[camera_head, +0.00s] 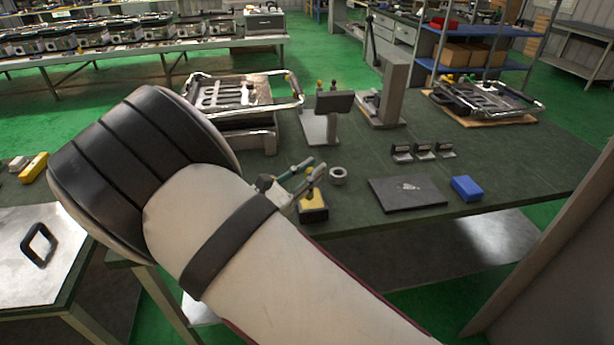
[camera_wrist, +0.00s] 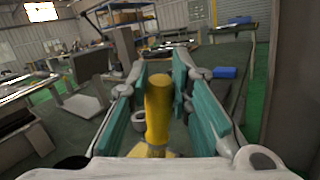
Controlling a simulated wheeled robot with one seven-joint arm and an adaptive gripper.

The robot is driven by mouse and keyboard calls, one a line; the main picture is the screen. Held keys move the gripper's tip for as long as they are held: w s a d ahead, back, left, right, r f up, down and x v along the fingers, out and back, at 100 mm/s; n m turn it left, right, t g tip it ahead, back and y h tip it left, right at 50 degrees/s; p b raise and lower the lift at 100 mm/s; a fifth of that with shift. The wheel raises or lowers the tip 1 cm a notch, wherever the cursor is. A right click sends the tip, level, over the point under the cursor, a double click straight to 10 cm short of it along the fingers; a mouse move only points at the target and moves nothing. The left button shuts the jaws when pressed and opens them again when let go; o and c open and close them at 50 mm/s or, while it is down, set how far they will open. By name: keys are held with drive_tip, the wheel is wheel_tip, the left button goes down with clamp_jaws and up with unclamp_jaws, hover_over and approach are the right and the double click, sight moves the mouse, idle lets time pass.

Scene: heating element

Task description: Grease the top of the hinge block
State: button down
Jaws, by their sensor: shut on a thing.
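My gripper (camera_head: 305,178) is low over the front of the green table, shut on a yellow cylindrical handle (camera_wrist: 157,110). The handle stands upright between the teal finger pads in the wrist view. Below it in the head view is a small black block with a yellow top (camera_head: 313,210); I cannot tell whether the handle still touches it. A grey stand with a dark block on top (camera_head: 334,103) is behind the gripper. I cannot tell for sure which piece is the hinge block. The handle's working end is not visible.
A grey ring (camera_head: 338,176) lies close right of the gripper. Farther right are a black plate (camera_head: 407,192), a blue block (camera_head: 467,188) and small dark brackets (camera_head: 423,151). A tall grey post (camera_head: 390,92) and metal frames stand behind. The table's right side has free room.

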drive_tip(key=shift+r+p, duration=1.1)
drive_tip(key=shift+r, duration=0.75)
